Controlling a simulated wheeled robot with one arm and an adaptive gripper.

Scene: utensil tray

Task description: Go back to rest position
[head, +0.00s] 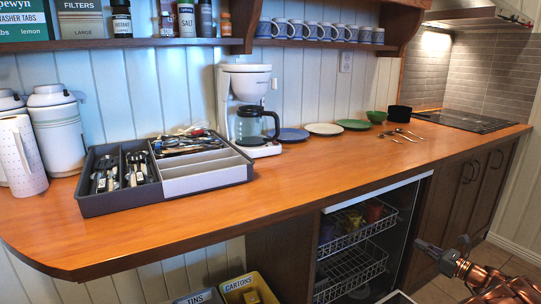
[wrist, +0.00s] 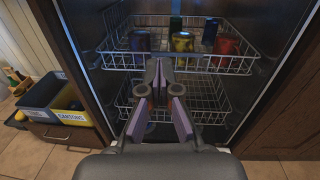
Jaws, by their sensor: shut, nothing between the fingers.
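My gripper (wrist: 160,72) reaches forward in the wrist view, its purple-padded fingers closed with nothing held. It points toward the open dishwasher and appears in front of its wire racks; the exact gap cannot be told. My copper-coloured arm shows at the lower right of the head view, in front of the counter and low beside the dishwasher. The grey utensil tray (head: 118,205) lies on the wooden counter (head: 300,185) at the left. Cutlery lies in its left compartments and its back right compartment; the front right compartments look empty.
The dishwasher's upper rack (wrist: 112,62) holds several coloured cups; its lower rack (head: 350,278) looks mostly empty. Several spoons (head: 400,135) lie near the cooktop (head: 470,121).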

